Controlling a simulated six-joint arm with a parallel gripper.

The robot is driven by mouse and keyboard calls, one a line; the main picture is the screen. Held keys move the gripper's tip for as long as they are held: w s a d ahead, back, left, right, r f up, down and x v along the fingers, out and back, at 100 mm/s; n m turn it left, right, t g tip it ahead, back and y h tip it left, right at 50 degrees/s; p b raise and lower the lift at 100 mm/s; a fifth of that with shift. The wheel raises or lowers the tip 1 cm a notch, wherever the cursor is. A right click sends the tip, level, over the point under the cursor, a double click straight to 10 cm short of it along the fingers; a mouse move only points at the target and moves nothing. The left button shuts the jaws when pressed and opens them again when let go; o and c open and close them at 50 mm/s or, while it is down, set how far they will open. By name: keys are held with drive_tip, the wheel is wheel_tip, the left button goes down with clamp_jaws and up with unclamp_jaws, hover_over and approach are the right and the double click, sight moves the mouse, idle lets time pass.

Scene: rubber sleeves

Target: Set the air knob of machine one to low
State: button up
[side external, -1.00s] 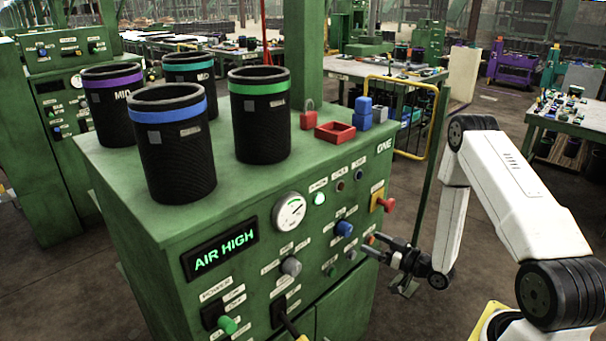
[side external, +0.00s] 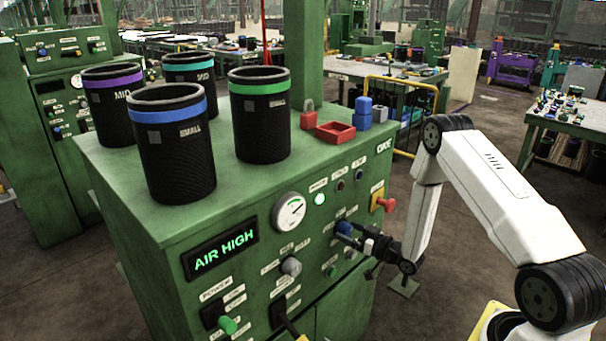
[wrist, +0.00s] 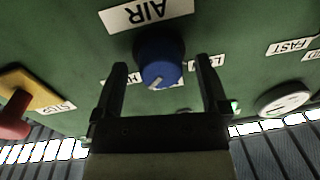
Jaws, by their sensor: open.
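The blue air knob (side external: 344,228) sits on the front panel of the green machine marked ONE (side external: 250,190). In the wrist view the knob (wrist: 161,62) lies between the two fingers, below an AIR label (wrist: 148,13), with partly hidden labels on either side. Its pale pointer mark is at the lower left of its face. My gripper (wrist: 162,80) is open around the knob, with a gap on both sides; in the side view my gripper (side external: 352,238) is at the knob. The display (side external: 222,249) reads AIR HIGH.
A red knob on a yellow plate (side external: 383,202) is right of the air knob. A grey knob (side external: 291,266) and a gauge (side external: 290,212) are to its left. Several black sleeves with coloured bands, a red tray (side external: 335,131) and a red padlock (side external: 308,116) stand on the machine's top.

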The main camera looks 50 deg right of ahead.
drive_tip(key=shift+w, duration=0.1)
clamp_jaws()
drive_tip(key=shift+n, duration=0.4)
drive_tip(key=n, duration=0.9)
drive_tip(key=shift+g+h, duration=0.3)
drive_tip(key=shift+g, duration=0.1)
drive_tip(key=n, duration=0.4)
drive_tip(key=shift+a+h, duration=0.1)
drive_tip(key=shift+h, duration=0.3)
drive_tip(key=n, duration=0.5)
